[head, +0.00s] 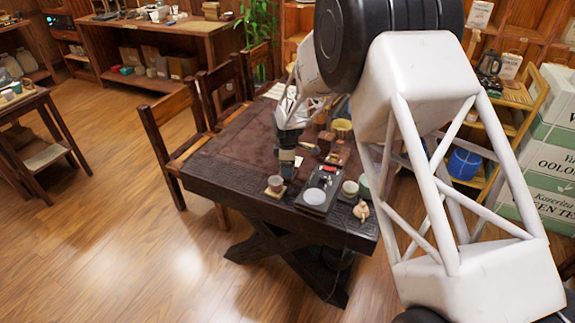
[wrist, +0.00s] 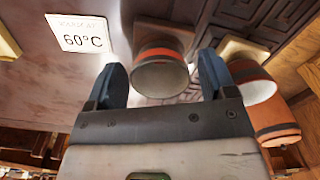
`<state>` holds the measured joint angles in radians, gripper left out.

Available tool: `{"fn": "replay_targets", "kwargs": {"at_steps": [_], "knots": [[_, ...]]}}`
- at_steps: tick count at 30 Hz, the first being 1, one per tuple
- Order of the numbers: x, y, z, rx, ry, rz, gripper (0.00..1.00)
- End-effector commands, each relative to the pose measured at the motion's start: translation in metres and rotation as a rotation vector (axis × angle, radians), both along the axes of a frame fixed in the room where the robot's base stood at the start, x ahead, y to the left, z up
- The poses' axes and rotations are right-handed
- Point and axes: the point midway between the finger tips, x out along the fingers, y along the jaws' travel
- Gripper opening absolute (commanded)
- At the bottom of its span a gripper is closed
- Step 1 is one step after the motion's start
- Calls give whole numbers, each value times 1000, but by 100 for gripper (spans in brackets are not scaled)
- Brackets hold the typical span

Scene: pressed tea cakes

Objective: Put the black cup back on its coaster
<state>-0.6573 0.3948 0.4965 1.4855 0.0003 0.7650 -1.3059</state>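I cannot pick out a plainly black cup in either view. In the wrist view, a grey-brown cup with an orange-red band (wrist: 158,78) shows between and beyond my fingertips, on a tan base that looks like a coaster (wrist: 165,28). My gripper (wrist: 160,70) has its two blue fingers apart, and I see nothing pinched between them. In the head view, my gripper (head: 287,166) points down over the front of the dark table. A small cup (head: 275,182) stands on a wooden coaster (head: 274,193) just below and left of it.
Right of my gripper lies a dark tray (head: 305,209) with a pale disc. In the wrist view, another cup (wrist: 258,88) is close on the right, and a "60°C" card (wrist: 82,36) is at upper left.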

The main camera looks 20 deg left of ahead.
Motion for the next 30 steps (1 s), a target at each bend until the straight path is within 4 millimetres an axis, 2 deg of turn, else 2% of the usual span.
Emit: {"fn": "replay_targets", "kwargs": {"at_steps": [8,14,20,30], "knots": [[0,0,2,0,0,0,77],[0,0,14,2,-1,0,77],[0,0,40,2,-2,0,77],[0,0,94,2,-2,0,77]]}}
